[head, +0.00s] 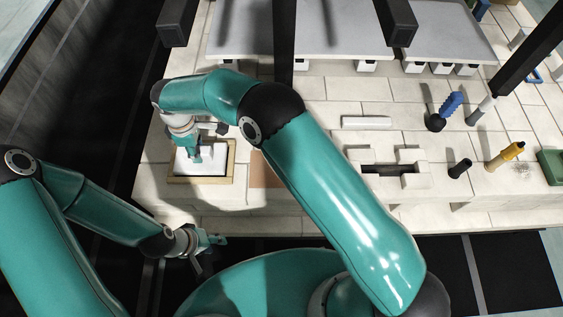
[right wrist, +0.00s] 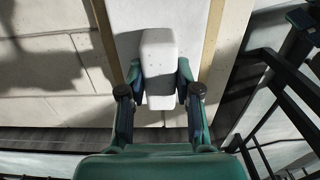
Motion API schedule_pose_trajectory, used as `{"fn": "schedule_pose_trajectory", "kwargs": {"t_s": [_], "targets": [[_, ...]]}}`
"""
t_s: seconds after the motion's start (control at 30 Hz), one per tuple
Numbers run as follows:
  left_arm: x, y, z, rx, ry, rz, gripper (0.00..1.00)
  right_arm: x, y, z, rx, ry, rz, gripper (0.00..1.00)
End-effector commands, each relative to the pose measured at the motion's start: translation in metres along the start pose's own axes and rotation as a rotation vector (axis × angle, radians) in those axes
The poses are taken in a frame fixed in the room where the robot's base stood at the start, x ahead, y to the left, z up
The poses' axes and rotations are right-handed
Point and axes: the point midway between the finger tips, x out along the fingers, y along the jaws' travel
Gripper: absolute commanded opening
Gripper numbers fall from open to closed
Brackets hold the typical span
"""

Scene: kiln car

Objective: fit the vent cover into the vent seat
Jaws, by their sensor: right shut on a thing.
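My right gripper (head: 196,158) reaches across to the left of the deck, over a wood-rimmed tray. In the right wrist view, the right gripper (right wrist: 160,92) is shut on a pale, rounded block (right wrist: 160,60), which looks like the vent cover. The block is over the tray's white surface; whether it touches is unclear. The vent seat seems to be the dark slot (head: 392,169) between raised pale blocks, right of my right arm. My left gripper (head: 212,241) is low, off the deck's front edge and away from the block; its jaw opening is unclear.
The tray's wooden rim (head: 201,181) is at the deck's left. A pale bar (head: 367,122) lies behind the slot. A blue-handled tool (head: 451,104), a dark cylinder (head: 460,168) and a yellow-handled tool (head: 506,156) stand to its right. Dark posts and a grey shelf (head: 340,28) are behind.

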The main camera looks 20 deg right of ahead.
Motion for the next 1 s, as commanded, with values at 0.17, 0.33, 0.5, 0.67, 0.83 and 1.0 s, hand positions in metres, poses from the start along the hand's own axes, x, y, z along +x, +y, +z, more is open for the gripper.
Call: {"fn": "schedule_pose_trajectory", "kwargs": {"t_s": [0.17, 0.33, 0.5, 0.67, 0.83, 1.0], "targets": [[0.0028, -0.001, 0.0, 0.0, 0.0, 0.0, 0.4, 0.0038, 0.0004, -0.0001, 0.001, 0.001, 0.001, 0.0], [0.0049, -0.0018, -0.0001, 0.0, 0.0, 0.0, 0.4, 0.0072, 0.0004, -0.0001, 0.001, 0.001, 0.001, 0.0], [0.007, -0.0025, -0.0001, 0.0, 0.0, 0.0, 0.4, 0.0105, 0.0005, -0.0002, 0.001, 0.001, 0.001, 0.0], [0.0061, -0.0022, -0.0001, 0.0, 0.0, 0.0, 0.4, 0.0093, 0.0005, -0.0002, 0.001, 0.001, 0.001, 0.0], [0.0061, -0.0022, -0.0001, 0.0, 0.0, 0.0, 0.4, 0.0093, 0.0004, -0.0002, 0.0, 0.001, 0.001, 0.54], [0.0061, -0.0022, -0.0001, 0.0, 0.0, 0.0, 0.4, 0.0096, 0.0002, -0.0001, 0.0, 0.001, 0.001, 0.62]]}}
